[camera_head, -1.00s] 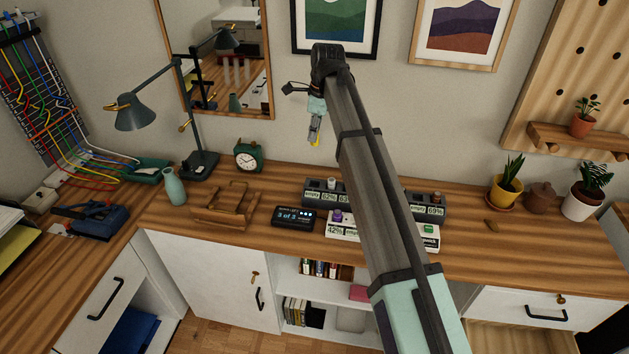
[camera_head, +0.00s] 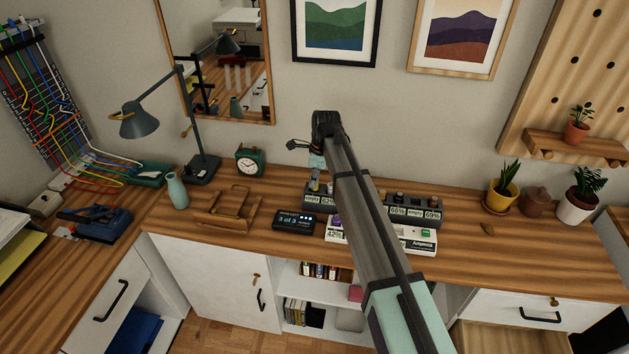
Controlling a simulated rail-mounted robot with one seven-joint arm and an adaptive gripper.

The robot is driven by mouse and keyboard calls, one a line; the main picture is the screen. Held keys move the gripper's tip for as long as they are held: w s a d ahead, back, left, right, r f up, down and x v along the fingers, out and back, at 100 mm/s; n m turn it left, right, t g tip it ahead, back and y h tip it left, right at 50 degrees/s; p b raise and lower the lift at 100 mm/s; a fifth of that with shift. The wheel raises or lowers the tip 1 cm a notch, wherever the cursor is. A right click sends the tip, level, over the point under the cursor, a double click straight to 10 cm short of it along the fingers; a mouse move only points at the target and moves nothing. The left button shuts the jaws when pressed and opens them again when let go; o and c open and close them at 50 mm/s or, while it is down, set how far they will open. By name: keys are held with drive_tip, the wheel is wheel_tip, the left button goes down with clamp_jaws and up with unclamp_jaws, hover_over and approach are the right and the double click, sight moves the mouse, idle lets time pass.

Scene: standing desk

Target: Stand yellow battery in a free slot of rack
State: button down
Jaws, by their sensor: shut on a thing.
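My gripper (camera_head: 314,184) points down over the left end of the dark rack (camera_head: 422,222), at the back of the desk. It is shut on the yellow battery, which is hardly visible at its fingertips now. Whether the battery touches the rack or hangs just above a slot, I cannot tell. A white rack (camera_head: 413,246) stands in front, with a purple battery and a green one. My arm hides the middle of both racks.
A black display box (camera_head: 296,220) reading "3 of 3" sits left of the white rack. A wooden stand (camera_head: 228,212), green clock (camera_head: 250,162), vase (camera_head: 177,190) and lamp (camera_head: 202,168) are further left. Potted plants (camera_head: 501,192) stand right.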

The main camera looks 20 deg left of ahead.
drive_tip(key=shift+f, duration=0.8)
drive_tip(key=shift+f, duration=0.2)
drive_tip(key=c, duration=0.9)
unclamp_jaws()
drive_tip(key=shift+c, duration=0.2)
drive_tip(key=shift+r, duration=0.1)
wheel_tip(320, 180, up, 12)
drive_tip(key=d+b, duration=0.1)
drive_tip(key=b, duration=0.1)
drive_tip(key=shift+w+d, duration=0.15)
drive_tip(key=shift+d, duration=0.25)
